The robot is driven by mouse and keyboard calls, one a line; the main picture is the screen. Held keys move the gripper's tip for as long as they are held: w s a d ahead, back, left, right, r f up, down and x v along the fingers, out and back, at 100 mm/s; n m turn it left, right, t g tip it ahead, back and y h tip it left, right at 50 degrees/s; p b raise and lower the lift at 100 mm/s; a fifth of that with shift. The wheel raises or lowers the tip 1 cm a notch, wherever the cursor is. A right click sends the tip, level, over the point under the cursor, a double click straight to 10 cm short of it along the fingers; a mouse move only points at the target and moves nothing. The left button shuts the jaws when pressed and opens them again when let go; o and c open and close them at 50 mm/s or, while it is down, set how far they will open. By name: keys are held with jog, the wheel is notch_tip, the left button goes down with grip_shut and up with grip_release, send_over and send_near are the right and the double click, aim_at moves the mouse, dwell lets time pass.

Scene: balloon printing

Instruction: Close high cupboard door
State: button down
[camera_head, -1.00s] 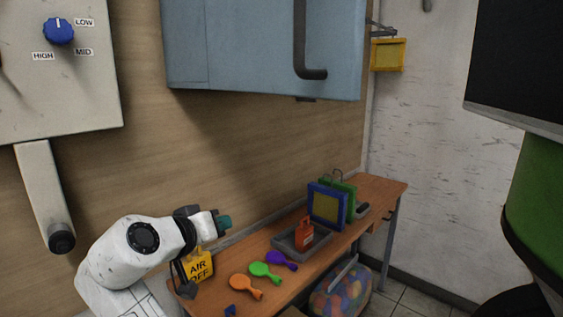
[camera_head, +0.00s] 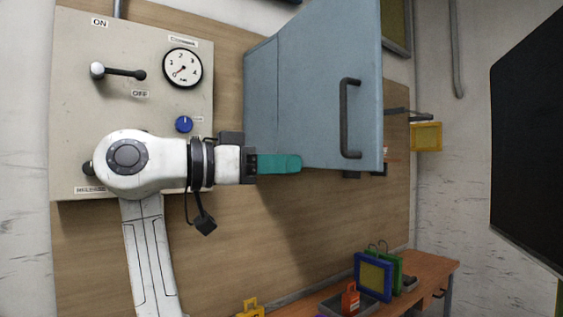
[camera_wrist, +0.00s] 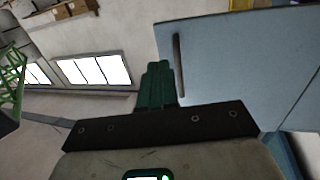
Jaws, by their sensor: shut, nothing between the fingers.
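The high cupboard is blue-grey and hangs on the wooden wall panel, with its side (camera_head: 262,105) facing left. Its door (camera_head: 315,95) stands open, swung out from the wall. The door's outer face shows a dark bar handle (camera_head: 350,118) near its right edge. In the wrist view the door (camera_wrist: 235,60) fills the upper right, with the handle (camera_wrist: 179,65) near its left edge. My gripper (camera_head: 292,163) has teal fingers, shut and empty, in front of the lower left of the door in the head view. I cannot tell whether they touch it.
A control panel (camera_head: 130,45) with a lever, gauge and blue knob is behind my arm at left. Below is a wooden bench (camera_head: 432,268) with frames and a grey tray. A yellow frame (camera_head: 426,137) hangs at right. A black screen (camera_head: 530,160) stands far right.

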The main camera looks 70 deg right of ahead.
jog(key=p+x, duration=0.3)
jog(key=x, duration=0.7)
jog(key=shift+s+d, duration=0.25)
jog(key=shift+d, duration=0.05)
